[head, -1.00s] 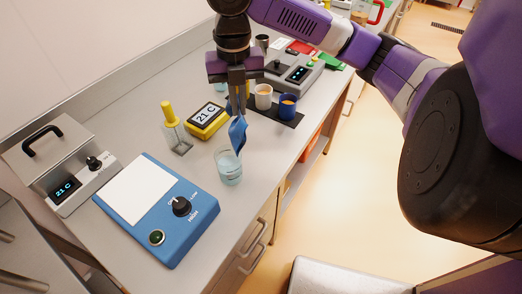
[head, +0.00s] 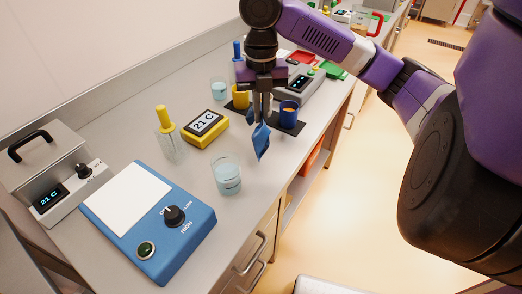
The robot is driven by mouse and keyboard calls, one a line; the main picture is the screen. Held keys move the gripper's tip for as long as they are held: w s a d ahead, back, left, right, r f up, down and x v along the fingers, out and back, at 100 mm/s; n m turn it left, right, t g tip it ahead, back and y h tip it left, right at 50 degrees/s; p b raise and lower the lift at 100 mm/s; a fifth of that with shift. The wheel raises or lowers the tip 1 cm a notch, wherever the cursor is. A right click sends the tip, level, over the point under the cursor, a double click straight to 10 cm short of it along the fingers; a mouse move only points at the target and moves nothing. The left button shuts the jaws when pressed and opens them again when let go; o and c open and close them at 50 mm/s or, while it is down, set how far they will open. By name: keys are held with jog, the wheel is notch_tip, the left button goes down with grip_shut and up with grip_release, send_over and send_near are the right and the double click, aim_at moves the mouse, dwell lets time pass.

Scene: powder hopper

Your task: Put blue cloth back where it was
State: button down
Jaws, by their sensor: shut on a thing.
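The blue cloth (head: 261,141) hangs from my gripper (head: 261,118), which is shut on it. The cloth is held in the air above the bench, to the right of and beyond the near glass beaker. A dark mat (head: 291,126) lies just beyond the cloth, with a blue cup (head: 289,113) and a yellow cup (head: 240,97) standing on it. My gripper hides the part of the mat between these cups.
A beaker of pale liquid (head: 227,176) stands near the front. A blue hotplate (head: 150,220), a yellow thermometer unit (head: 205,129) and a yellow-topped bottle (head: 168,135) are to the left. Another beaker (head: 218,89) stands farther back. Bare bench (head: 255,190) lies right of the near beaker.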

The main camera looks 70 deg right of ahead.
jog(key=shift+w, duration=0.1)
jog(key=w+d+f+m, duration=0.1)
jog(key=w+d+m, duration=0.3)
jog(key=w+m, duration=0.5)
jog(key=s+f+m, duration=0.1)
jog(key=f, duration=0.1)
jog(key=s+a+f, duration=0.1)
jog(key=s+f, duration=0.1)
jog(key=s+f+m, duration=0.1)
jog(key=s+f, duration=0.1)
jog(key=shift+s+a+f+m, duration=0.1)
jog(key=shift+a+m, duration=0.2)
jog(key=shift+a, duration=0.1)
jog(key=s+a, duration=0.1)
jog(key=s, duration=0.1)
jog(key=s+a+f, duration=0.1)
jog(key=s, duration=0.1)
jog(key=s+a, duration=0.1)
jog(key=s, duration=0.1)
jog(key=shift+s+a+f, duration=0.35)
jog(key=shift+f, duration=0.05)
jog(key=shift+s+a+f, duration=0.2)
jog(key=shift+s+a, duration=0.05)
jog(key=shift+s, duration=0.2)
jog(key=c, duration=1.2)
grip_release()
